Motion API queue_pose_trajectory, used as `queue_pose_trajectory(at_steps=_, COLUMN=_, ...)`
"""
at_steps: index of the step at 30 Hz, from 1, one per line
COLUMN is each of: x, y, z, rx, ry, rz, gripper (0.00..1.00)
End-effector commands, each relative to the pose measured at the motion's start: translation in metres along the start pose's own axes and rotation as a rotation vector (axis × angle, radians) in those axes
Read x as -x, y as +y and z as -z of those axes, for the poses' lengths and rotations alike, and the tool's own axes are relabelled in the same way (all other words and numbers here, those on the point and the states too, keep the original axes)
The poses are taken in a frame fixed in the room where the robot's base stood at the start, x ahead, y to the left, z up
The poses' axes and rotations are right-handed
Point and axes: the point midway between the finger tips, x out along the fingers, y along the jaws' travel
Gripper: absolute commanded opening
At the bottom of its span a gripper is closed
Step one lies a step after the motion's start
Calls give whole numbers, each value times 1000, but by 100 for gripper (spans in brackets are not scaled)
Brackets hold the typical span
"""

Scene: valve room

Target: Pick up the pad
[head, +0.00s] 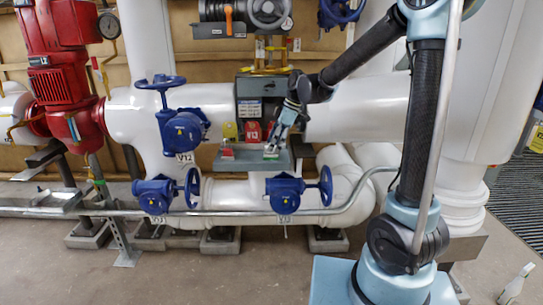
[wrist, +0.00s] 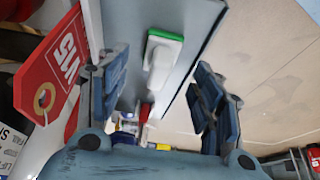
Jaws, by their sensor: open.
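The pad (head: 271,154) is green and white and lies on a small grey shelf (head: 240,165) in front of the white pipe. In the wrist view the pad (wrist: 162,52) shows a green edge and a white body, near the shelf's right edge. My gripper (head: 276,141) is at the shelf, just above the pad, and partly hides it in the head view. In the wrist view my gripper (wrist: 160,80) is open, with one finger on each side of the pad's line. The pad appears beyond the fingertips; I cannot tell whether they touch it.
A red and white item (head: 227,151) sits at the shelf's left. Blue valves (head: 183,132) stand left. A metal rail (head: 230,212) crosses in front.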

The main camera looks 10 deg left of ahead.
Motion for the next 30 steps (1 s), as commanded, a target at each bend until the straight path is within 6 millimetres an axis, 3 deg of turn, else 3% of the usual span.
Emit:
queue_pose_trajectory(at_steps=7, x=-30, y=2, z=3, rx=1, ry=0, rz=-1, gripper=60)
queue_pose_trajectory(at_steps=16, x=-35, y=1, z=3, rx=0, ry=0, rz=0, gripper=60)
queue_pose_trajectory(at_steps=17, x=-35, y=1, z=3, rx=0, ry=0, rz=-1, gripper=58)
queue_pose_trajectory(at_steps=23, x=-35, y=1, z=3, rx=0, ry=0, rz=0, gripper=12)
queue_pose_trajectory(at_steps=30, x=-34, y=1, z=3, rx=0, ry=0, rz=0, gripper=12)
